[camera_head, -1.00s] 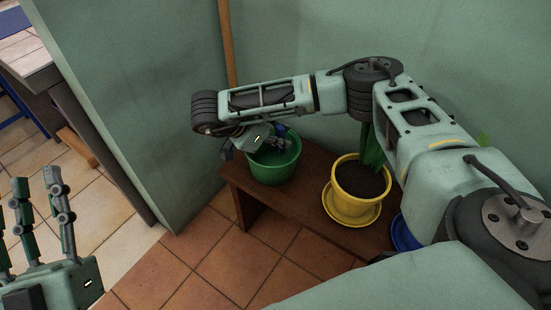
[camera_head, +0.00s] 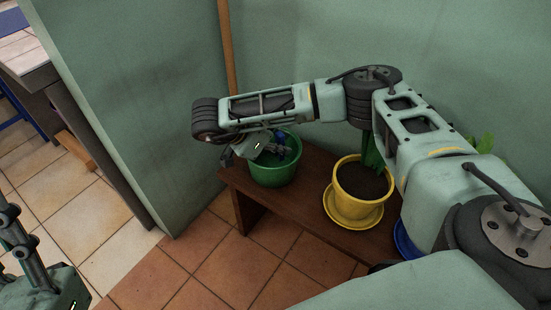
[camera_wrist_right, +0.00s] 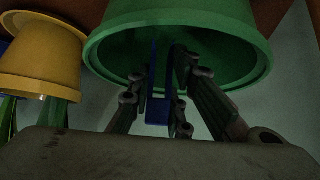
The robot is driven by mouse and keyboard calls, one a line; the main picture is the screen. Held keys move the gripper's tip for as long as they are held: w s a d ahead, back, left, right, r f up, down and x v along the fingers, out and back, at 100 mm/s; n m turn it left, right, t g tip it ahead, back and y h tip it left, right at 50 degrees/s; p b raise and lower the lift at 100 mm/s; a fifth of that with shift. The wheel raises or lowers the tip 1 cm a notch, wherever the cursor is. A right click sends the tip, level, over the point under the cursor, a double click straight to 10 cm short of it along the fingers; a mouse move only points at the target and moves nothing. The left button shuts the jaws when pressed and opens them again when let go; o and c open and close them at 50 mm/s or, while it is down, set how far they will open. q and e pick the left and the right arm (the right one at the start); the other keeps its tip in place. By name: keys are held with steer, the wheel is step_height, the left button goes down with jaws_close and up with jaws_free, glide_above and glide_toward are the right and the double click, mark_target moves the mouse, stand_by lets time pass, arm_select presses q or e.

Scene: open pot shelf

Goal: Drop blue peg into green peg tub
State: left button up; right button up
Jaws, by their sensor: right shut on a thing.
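The green tub (camera_head: 276,174) stands at the left end of the wooden shelf. My right gripper (camera_head: 272,147) reaches over its left rim with fingertips at the mouth. It is shut on the blue peg, seen as a small blue patch (camera_head: 281,138) there. In the right wrist view the blue peg (camera_wrist_right: 157,110) stands between the fingers, one end reaching across the mouth of the green tub (camera_wrist_right: 180,38). Whether the peg touches the tub is unclear. My left gripper (camera_head: 22,250) is cut off at the lower left edge; its jaw opening is hidden.
A yellow pot (camera_head: 362,183) with soil and a green plant stands on a yellow saucer right of the tub. A blue saucer or pot (camera_head: 404,238) is partly behind my right arm. The brown shelf (camera_head: 311,206) stands against the green wall. The tiled floor before it is clear.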

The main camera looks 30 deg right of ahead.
steer(key=o, duration=0.9)
steer(key=shift+o, duration=0.2)
steer(key=shift+a, duration=0.1)
steer(key=v, duration=1.2)
